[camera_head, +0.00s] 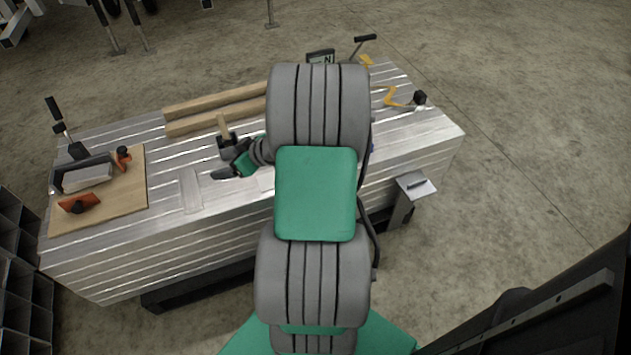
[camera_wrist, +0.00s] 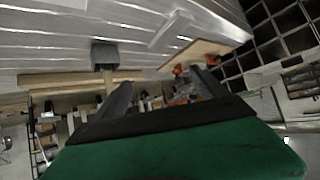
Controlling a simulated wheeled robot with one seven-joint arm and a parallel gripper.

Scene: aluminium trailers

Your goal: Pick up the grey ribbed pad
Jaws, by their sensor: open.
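A flat, pale grey rectangular piece (camera_head: 190,190) lies on the ribbed aluminium table; it best matches the grey ribbed pad, but its ribs are too small to make out. It also shows in the wrist view (camera_wrist: 172,30), towards the top. My gripper (camera_head: 219,161) is above the table, to the right of this piece and apart from it. In the wrist view my gripper (camera_wrist: 166,84) has its two dark fingers spread, with nothing held between them. My arm hides the middle of the table in the head view.
A mallet (camera_head: 223,123) lies close behind my gripper, beside wooden beams (camera_head: 205,107).

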